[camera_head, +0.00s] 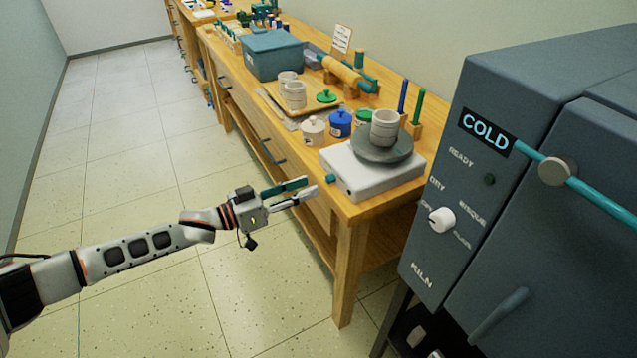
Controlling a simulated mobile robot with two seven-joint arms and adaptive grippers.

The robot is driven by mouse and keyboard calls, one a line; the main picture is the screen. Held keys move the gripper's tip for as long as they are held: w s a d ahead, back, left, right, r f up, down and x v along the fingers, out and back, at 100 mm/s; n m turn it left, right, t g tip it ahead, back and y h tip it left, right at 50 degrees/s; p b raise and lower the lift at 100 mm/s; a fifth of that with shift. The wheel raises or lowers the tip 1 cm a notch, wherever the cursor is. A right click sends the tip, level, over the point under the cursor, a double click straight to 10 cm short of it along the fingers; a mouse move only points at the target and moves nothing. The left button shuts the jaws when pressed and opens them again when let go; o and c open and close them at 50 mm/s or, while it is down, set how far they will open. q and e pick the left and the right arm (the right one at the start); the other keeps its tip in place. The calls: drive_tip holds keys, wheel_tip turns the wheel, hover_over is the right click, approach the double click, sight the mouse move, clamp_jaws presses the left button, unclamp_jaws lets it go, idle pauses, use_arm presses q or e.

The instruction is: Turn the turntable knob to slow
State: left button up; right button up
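The turntable has a pale box base (350,183) and a grey round plate (408,147), and stands at the near right end of the wooden table. A light ceramic pot (385,122) sits on the plate. A small teal knob (331,178) is on the base's left front side; its setting marks are too small to read. My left gripper (313,185) reaches in from the left, its fingertips just left of the knob and seemingly apart from it. Its two fingers lie close together in this view, and I cannot tell how far they are open. My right gripper is out of view.
A dark grey kiln (440,265) with a white dial (441,220) and a "COLD" display stands close on the right. Jars, including a blue one (340,124), and a teal bin (273,56) fill the table behind. The floor at left is clear.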

sight(326, 180)
use_arm(q)
drive_tip(key=x, duration=0.4)
drive_tip(key=shift+w+d, duration=0.25)
drive_tip(key=shift+d, duration=0.1)
clamp_jaws()
